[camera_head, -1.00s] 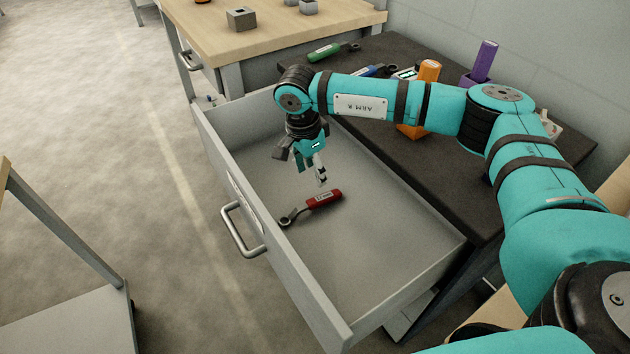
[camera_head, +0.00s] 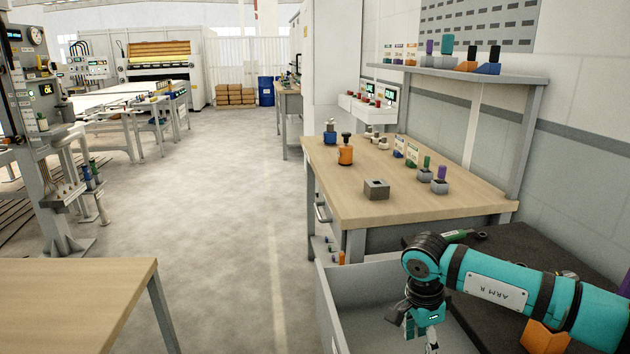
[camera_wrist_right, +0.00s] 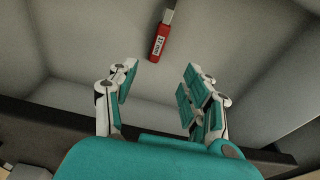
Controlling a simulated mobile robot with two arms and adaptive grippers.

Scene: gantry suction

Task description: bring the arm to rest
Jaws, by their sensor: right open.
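My right arm comes in from the lower right in the head view, with its elbow over the open drawer. My right gripper (camera_head: 423,335) points down into the grey drawer (camera_head: 375,290) and is partly cut off by the bottom edge. In the right wrist view the gripper (camera_wrist_right: 155,90) is open, its two fingers apart with nothing between them. A red-handled tool (camera_wrist_right: 160,42) lies on the drawer floor beyond the fingertips, apart from them. The tool is out of the head view. My left gripper is not in view.
A wooden workbench (camera_head: 440,205) with small blocks stands behind the drawer. A dark bench top (camera_head: 510,255) beside the drawer holds a green-handled tool (camera_head: 462,235) and an orange block (camera_head: 545,338). Another wooden table (camera_head: 75,295) is at the lower left. The floor between is clear.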

